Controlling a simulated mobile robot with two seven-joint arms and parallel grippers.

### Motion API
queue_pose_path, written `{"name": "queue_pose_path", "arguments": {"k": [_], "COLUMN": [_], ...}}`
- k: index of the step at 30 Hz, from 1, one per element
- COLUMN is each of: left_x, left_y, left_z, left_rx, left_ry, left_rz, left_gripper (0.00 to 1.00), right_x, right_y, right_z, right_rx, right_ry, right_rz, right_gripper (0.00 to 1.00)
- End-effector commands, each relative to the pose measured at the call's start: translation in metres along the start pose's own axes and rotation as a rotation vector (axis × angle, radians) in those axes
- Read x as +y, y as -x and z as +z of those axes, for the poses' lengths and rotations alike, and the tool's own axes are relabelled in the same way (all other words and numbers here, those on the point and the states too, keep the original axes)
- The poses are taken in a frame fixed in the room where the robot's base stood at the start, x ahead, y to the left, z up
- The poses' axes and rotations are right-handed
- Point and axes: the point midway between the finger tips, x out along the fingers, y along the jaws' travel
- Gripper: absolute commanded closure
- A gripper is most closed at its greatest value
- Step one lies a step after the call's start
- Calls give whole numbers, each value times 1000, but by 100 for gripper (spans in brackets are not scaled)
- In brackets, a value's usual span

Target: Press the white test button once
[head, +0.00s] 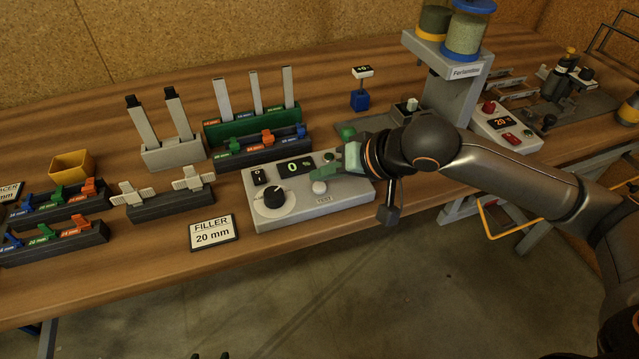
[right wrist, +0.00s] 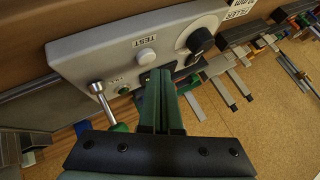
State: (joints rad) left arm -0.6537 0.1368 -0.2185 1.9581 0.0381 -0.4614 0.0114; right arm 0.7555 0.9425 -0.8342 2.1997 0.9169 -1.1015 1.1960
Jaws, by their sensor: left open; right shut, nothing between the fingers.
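The white test button (head: 319,187) is a round knob near the front edge of a light grey control box (head: 345,200). It also shows in the right wrist view (right wrist: 147,56), beside the printed word TEST. My right gripper (head: 318,174) has green fingers, is shut and empty, and hangs over the box just behind the button. In the right wrist view its fingertips (right wrist: 161,72) end close to the button, with a small gap in the picture; their height above the box is unclear. My left gripper (head: 210,356) shows only as two separate dark tips at the bottom edge.
The box also carries a black dial (head: 274,196), a green-lit display (head: 294,167) and, in the right wrist view, a metal lever (right wrist: 97,88). A FILLER 20 mm sign (head: 213,233) stands left. Dark racks (head: 258,152) with coloured clips stand behind. Floor is free in front.

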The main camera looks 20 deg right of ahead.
Motion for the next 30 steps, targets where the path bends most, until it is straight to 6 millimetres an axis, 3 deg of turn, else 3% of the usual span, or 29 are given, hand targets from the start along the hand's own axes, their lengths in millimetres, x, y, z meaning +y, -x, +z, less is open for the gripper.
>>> {"name": "queue_pose_path", "arguments": {"k": [30], "left_x": [1], "left_y": [3], "left_z": [-5], "left_rx": [3], "left_ry": [0], "left_rz": [1], "left_gripper": [36], "right_x": [5], "right_y": [-8], "right_z": [6], "right_rx": [0], "right_ry": [0], "right_rz": [0], "right_gripper": [100]}}
